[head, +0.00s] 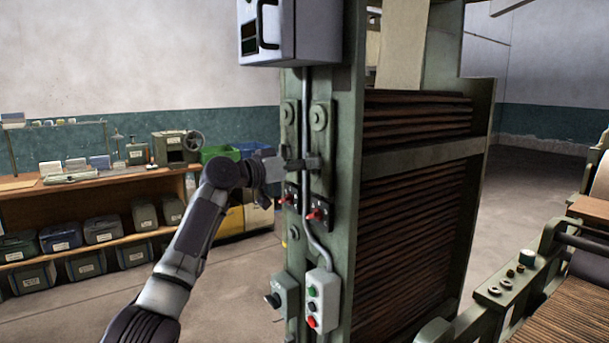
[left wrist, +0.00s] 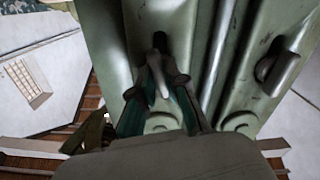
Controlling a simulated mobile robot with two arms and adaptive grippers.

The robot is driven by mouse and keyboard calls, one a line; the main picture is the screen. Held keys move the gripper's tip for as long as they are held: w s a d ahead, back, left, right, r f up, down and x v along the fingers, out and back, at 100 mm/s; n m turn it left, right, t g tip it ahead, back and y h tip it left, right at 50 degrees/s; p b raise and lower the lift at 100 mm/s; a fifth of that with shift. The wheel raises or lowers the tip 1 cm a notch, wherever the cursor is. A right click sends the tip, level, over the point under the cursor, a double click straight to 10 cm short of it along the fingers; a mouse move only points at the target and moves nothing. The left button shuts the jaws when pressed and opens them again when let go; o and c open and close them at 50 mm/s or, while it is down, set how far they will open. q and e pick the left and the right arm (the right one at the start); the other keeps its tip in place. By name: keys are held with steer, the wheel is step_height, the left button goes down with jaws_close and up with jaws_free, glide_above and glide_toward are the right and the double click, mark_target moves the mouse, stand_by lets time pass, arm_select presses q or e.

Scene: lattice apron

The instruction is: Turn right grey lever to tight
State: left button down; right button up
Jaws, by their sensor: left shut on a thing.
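My left gripper (head: 284,164) reaches from the left to the upper part of the green machine post (head: 338,190). In the left wrist view, its two fingers (left wrist: 157,92) are shut on a small grey lever (left wrist: 160,45) that stands out from the green panel between raised ribs. A second grey lever (left wrist: 276,70) sits to the right in that view, apart from the fingers. I cannot read any tight mark. My right gripper is not in view.
Red switches (head: 318,213) sit just below the gripper, and a button box (head: 322,298) is lower on the post. A grey cabinet (head: 290,32) hangs above. A wooden shelf (head: 90,185) with bins stands at left. Floor in front of it is clear.

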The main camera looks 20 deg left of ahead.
arm_select(q)
steer(key=shift+m+b, duration=0.55)
steer(key=shift+m, duration=0.95)
steer(key=shift+r, duration=0.1)
steer(key=c, duration=1.2)
jaws_free()
steer(key=shift+d, duration=0.1)
steer(key=shift+w+d, duration=0.1)
steer(key=shift+w, duration=0.1)
steer(key=v, duration=1.2)
